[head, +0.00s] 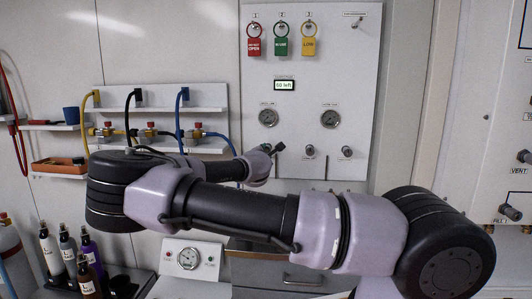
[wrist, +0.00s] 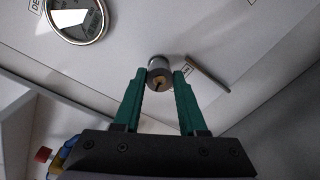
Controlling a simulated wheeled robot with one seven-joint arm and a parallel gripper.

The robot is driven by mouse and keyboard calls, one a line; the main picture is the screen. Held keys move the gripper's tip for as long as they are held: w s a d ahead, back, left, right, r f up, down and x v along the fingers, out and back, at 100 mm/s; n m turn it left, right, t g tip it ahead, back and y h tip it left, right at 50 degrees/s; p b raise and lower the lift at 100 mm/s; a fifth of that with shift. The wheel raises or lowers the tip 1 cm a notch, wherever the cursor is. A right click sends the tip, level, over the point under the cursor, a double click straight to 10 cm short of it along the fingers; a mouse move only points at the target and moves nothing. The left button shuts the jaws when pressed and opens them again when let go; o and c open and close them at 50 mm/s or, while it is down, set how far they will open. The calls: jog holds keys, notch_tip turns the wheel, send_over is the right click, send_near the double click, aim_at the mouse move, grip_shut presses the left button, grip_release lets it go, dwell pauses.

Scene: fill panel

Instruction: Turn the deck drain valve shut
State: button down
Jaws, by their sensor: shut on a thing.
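The grey upright panel (head: 350,80) in the head view carries gauges and small valve knobs. In the wrist view, a small round metal valve knob (wrist: 160,75) with a dark line on its face sits between the teal fingertips of my gripper (wrist: 161,84). The fingers are shut on it from both sides. In the head view my gripper (head: 278,150) is at the panel, below the left gauge (head: 268,117). The held knob is hidden there. I cannot read the label by the knob, so I cannot tell from it which valve this is.
Two more knobs, one (head: 310,152) and another (head: 347,152), stand just right of my gripper. A right gauge (head: 330,118) is above them. Red, green and yellow tags (head: 281,46) hang higher up. Hoses and shelves (head: 160,112) are at left. My arm spans the front.

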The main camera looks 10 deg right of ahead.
jog(key=m, duration=0.5)
jog(key=shift+f+m+t+y, duration=0.1)
jog(key=shift+m+t+y, duration=0.15)
jog(key=shift+m, duration=3.6)
jog(key=shift+m+t+y, duration=0.25)
jog(key=shift+m, duration=3.6)
jog(key=shift+c, duration=2.4)
grip_release()
jog(key=shift+s, duration=0.1)
